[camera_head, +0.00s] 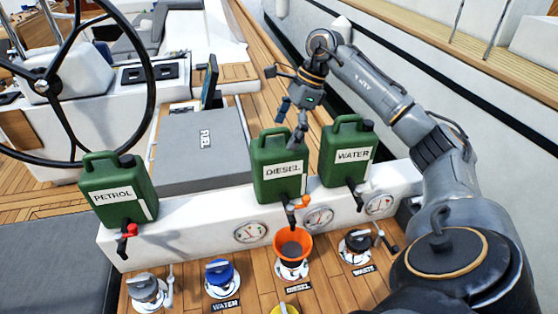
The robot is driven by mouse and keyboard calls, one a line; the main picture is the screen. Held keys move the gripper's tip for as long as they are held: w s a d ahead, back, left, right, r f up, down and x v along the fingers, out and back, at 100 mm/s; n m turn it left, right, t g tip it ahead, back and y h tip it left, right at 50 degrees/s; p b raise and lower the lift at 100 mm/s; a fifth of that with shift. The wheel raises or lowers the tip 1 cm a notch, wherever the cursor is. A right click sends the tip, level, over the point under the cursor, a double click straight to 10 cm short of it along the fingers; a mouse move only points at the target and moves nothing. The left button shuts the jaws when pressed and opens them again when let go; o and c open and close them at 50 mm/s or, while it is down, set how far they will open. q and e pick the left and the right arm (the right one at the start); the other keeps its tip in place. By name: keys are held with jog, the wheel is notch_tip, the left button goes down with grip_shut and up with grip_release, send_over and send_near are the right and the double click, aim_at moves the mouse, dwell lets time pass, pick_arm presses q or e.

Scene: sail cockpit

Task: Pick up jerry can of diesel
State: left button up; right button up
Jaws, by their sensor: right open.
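The diesel jerry can (279,174) is green with a white DIESEL label and an orange tap. It stands upright on the white ledge between the other two cans. My right gripper (292,121) is open, just above and behind the diesel can's top right. One finger overlaps the can's upper right edge in the picture; I cannot tell whether it touches. Nothing is between the fingers that I can see. My left gripper does not show.
A green petrol can (117,193) with a red tap stands left, a green water can (347,153) close on the right. An orange funnel (293,246) sits in the diesel filler in front. A grey FUEL box (204,148) lies behind. A steering wheel (110,85) stands upper left.

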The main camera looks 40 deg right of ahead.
aim_at(280, 143)
jog(key=shift+p+x, duration=0.6)
jog(key=shift+x, duration=1.65)
jog(key=shift+s+a+r, duration=0.1)
jog(key=shift+s, duration=0.05)
jog(key=c, duration=1.4)
jog(key=shift+r, duration=0.1)
jog(key=c, duration=0.3)
